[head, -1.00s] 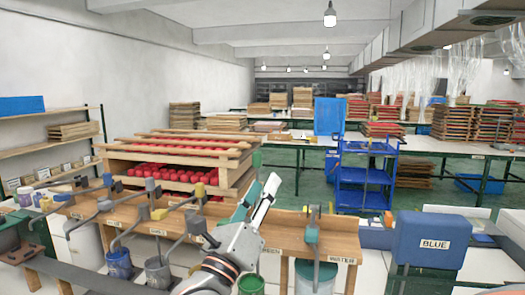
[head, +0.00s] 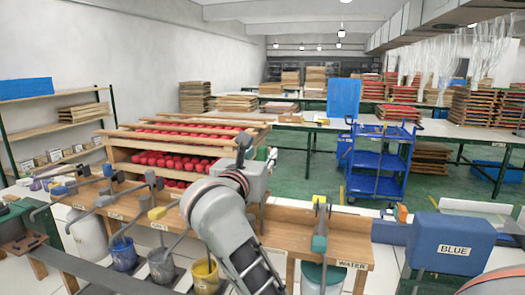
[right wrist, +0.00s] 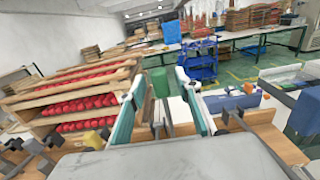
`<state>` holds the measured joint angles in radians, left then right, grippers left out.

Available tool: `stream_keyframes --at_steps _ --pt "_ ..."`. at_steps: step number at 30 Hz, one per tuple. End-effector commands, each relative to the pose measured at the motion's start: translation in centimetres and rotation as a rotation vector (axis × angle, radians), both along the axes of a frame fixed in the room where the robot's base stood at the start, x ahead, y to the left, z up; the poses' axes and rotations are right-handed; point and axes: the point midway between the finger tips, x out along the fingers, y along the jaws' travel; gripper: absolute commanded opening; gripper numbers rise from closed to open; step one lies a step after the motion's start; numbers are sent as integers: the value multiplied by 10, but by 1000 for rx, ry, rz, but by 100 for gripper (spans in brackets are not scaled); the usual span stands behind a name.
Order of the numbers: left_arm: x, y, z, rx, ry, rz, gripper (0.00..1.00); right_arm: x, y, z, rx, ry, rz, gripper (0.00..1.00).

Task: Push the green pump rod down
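My right gripper is open. In the head view my right gripper (head: 257,152) is over the bench behind my forearm, which hides most of the green pump and its bucket. My left gripper is not in view.
The wooden pump bench (head: 290,236) carries other pumps, including the water pump (head: 319,242). A blue bucket (head: 123,255), a grey bucket (head: 161,266) and a yellow bucket (head: 205,277) stand below. A rack of red pieces (head: 120,160) stands behind. A blue box (head: 448,243) is at the right.

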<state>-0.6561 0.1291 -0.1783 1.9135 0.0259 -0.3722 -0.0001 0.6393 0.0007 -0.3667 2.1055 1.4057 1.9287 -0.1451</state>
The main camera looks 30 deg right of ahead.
Motion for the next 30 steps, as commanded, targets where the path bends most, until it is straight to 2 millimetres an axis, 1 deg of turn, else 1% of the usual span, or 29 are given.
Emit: stream_keyframes --at_steps 1,5,14,15,16,17,18,19,26,30 --pt "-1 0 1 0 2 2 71 4 -5 1 -3 1 -3 33" --pt "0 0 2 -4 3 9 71 9 -12 0 -1 0 -2 33" --pt "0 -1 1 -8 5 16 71 11 -14 0 -1 1 -1 33" --pt "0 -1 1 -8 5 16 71 11 -14 0 -1 1 -1 28" --pt "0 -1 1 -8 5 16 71 11 -14 0 -1 1 -1 20" --pt "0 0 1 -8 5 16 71 11 -14 0 -1 1 -1 13" --pt "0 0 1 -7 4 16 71 11 -14 0 -1 1 -1 2" --pt "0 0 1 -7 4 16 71 11 -14 0 -1 1 -1 0" --pt "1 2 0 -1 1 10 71 11 -14 -3 -1 1 -1 0" --pt "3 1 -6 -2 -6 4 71 11 -14 -14 -1 0 -1 0"
